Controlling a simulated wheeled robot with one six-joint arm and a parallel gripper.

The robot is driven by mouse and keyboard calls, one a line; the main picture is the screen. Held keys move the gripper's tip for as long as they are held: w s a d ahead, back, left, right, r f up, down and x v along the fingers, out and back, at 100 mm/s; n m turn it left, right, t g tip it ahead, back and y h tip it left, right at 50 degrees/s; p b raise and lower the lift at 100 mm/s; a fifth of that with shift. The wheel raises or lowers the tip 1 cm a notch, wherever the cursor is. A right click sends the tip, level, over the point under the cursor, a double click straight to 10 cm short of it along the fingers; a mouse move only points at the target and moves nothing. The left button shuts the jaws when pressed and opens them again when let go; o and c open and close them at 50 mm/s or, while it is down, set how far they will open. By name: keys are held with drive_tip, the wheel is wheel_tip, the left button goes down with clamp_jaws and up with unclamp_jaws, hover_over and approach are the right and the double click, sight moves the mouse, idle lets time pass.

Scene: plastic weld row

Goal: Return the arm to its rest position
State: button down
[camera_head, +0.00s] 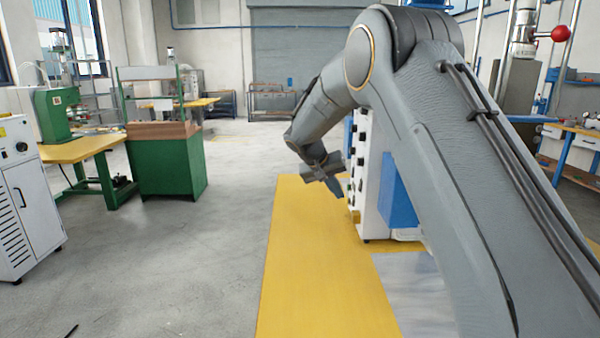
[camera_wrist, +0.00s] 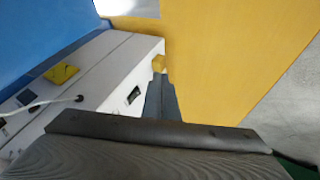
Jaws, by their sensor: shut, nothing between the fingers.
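My arm reaches in from the right of the head view and bends down toward the middle. My gripper (camera_head: 337,192) hangs at its end, above the yellow floor strip and just left of the white and blue machine (camera_head: 361,190). The gripper is shut and holds nothing. In the wrist view its fingers (camera_wrist: 160,85) show together as one dark shape. The machine's white side (camera_wrist: 110,70) lies to their left, with a blue part (camera_wrist: 40,30) above it. I cannot tell the exact gap between gripper and machine.
The yellow floor strip (camera_head: 310,280) runs below the arm. Grey floor (camera_head: 170,270) to the left is open. A green cabinet (camera_head: 165,165), a yellow-topped table (camera_head: 85,147) and a white cabinet (camera_head: 25,200) stand at the left. A yellow bench (camera_head: 590,130) is at the right.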

drive_tip(key=s+d+f+g+y, duration=0.1)
drive_tip(key=s+d+f, duration=0.1)
drive_tip(key=s, duration=1.3)
drive_tip(key=s+d+f+g+y, duration=0.2)
drive_tip(key=s+d+f, duration=0.1)
drive_tip(key=s, duration=1.2)
drive_tip(key=s+d+f+n+g+y, duration=0.1)
drive_tip(key=s+d+f+y, duration=0.1)
drive_tip(key=s, duration=1.3)
drive_tip(key=shift+d+f+g, duration=0.3)
drive_tip(key=shift+d+f, duration=0.1)
drive_tip(key=shift+f, duration=0.05)
